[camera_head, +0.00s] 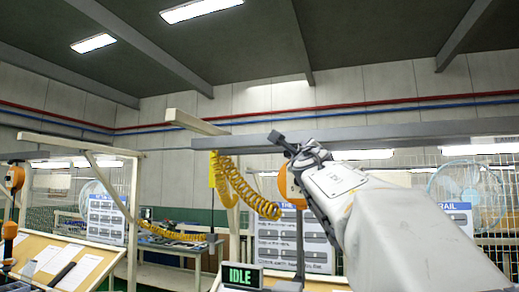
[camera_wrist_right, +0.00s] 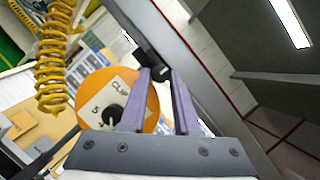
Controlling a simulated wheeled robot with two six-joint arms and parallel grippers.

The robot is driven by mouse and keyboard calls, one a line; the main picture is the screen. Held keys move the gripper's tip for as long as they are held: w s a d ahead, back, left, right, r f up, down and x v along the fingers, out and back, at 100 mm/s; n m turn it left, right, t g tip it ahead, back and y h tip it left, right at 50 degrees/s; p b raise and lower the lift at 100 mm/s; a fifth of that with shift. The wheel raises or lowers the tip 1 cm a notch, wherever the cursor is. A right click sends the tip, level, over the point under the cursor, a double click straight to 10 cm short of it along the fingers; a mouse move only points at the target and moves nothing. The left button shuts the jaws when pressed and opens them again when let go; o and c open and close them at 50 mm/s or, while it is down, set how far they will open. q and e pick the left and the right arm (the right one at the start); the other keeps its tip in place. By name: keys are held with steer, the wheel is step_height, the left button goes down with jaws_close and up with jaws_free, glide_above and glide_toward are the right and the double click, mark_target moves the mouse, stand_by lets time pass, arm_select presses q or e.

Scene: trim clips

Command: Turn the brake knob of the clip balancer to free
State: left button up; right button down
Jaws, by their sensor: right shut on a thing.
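The clip balancer is an orange disc (camera_wrist_right: 116,88) with a white face reading "CLIP" and a dial. In the head view its orange body (camera_head: 287,187) hangs under the rail, partly hidden behind my right gripper. A black knob (camera_wrist_right: 160,73) lies between my right fingertips; it looks like the brake knob, but its setting cannot be read. My right gripper (camera_wrist_right: 160,78) is shut on this knob, with the fingers beside the disc's edge. The gripper also shows in the head view (camera_head: 295,150). My left gripper is out of view.
A grey overhead rail (camera_head: 370,133) runs just above the gripper. A yellow coiled hose (camera_head: 240,187) hangs left of the balancer. A fan (camera_head: 466,192) and mesh fence are behind on the right.

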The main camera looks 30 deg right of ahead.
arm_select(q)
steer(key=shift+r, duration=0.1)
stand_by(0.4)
arm_select(e)
steer(key=c, duration=0.6)
jaws_free()
steer(key=shift+c, duration=0.2)
steer(key=shift+s, duration=0.1)
